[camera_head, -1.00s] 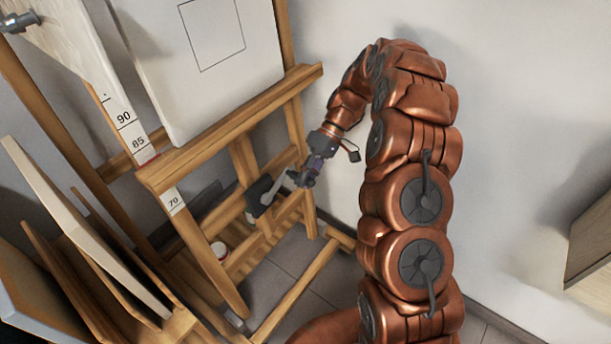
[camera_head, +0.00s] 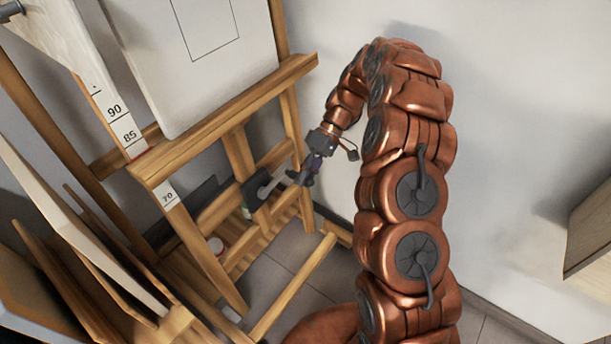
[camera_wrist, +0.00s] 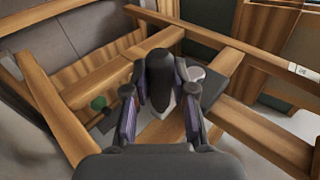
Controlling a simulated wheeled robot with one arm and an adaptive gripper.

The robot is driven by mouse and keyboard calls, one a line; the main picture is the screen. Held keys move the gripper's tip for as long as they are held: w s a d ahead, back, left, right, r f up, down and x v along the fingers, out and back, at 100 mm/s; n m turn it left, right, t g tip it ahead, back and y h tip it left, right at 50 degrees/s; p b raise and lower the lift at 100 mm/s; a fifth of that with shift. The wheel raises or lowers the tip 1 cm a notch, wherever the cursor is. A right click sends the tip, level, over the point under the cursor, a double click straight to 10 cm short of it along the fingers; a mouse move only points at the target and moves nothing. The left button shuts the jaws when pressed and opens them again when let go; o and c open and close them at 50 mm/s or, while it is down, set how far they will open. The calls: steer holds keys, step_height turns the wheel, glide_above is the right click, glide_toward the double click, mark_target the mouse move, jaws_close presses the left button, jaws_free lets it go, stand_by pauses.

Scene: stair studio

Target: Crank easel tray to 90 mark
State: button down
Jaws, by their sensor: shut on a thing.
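The easel's tray (camera_head: 225,118) is a wooden ledge carrying a white canvas (camera_head: 205,60) with a drawn square. A white scale strip by its left end shows 90 (camera_head: 114,110) and 85 above the ledge, and 70 (camera_head: 168,198) below it. A red line sits at the ledge's upper edge, just below 85. The crank (camera_head: 270,187) is a light arm on a dark box under the tray. My gripper (camera_head: 308,176) is shut on the crank's dark handle, which shows between the fingers in the wrist view (camera_wrist: 160,72). The handle's far side is hidden.
Wooden boards (camera_head: 60,215) lean at the lower left. Easel beams surround the crank closely. A lower easel rail (camera_head: 295,285) runs near the floor. A wall-side cabinet (camera_head: 590,230) stands at the right. Bare wall and some floor are clear behind my arm.

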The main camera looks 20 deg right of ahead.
steer(key=c, duration=0.9)
jaws_free()
steer(key=shift+c, duration=0.2)
step_height(320, 180, up, 10)
steer(key=shift+c, duration=0.4)
